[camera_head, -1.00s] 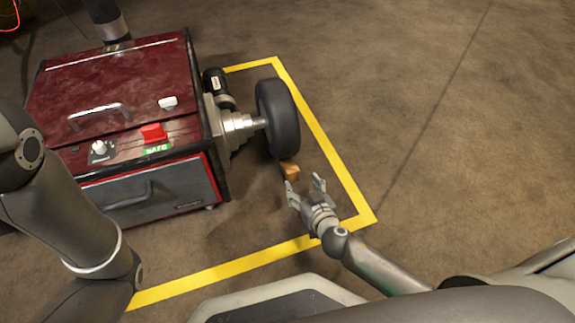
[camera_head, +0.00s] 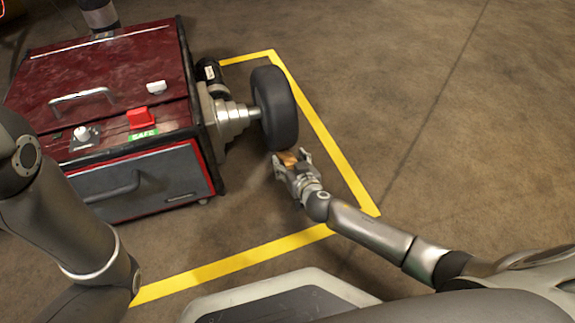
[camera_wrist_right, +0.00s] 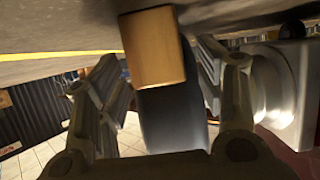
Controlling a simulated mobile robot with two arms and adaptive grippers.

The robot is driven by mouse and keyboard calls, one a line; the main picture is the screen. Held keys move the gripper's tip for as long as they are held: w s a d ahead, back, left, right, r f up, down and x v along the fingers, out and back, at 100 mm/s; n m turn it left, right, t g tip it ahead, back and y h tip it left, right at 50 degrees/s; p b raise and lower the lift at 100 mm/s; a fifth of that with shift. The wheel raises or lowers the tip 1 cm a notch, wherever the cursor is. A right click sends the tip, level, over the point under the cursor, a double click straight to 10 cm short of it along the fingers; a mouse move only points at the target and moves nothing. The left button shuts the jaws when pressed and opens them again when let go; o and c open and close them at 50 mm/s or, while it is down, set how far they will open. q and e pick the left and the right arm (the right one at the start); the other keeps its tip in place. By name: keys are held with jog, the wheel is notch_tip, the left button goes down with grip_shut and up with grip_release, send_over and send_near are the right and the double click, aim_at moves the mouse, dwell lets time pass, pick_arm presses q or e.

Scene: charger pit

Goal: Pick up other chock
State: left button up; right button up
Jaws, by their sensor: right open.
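The chock (camera_head: 288,158), a small orange-brown wooden block, lies on the floor against the near side of the black wheel (camera_head: 274,108). My right gripper (camera_head: 291,160) is open, with its fingers on either side of the chock in the head view. In the right wrist view the chock (camera_wrist_right: 153,47) shows upside down between the two open fingers (camera_wrist_right: 155,95), with the dark wheel (camera_wrist_right: 172,118) behind it. I cannot tell whether the fingers touch the chock.
The dark red machine (camera_head: 105,95) with a handle, a red switch and a green SAFE label stands left of the wheel, joined to it by a metal hub (camera_head: 235,115). Yellow floor tape (camera_head: 330,140) borders the area. The floor to the right is clear.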

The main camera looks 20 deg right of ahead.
jog(key=shift+c, duration=0.3)
jog(key=c, duration=1.1)
jog(key=shift+r, duration=0.15)
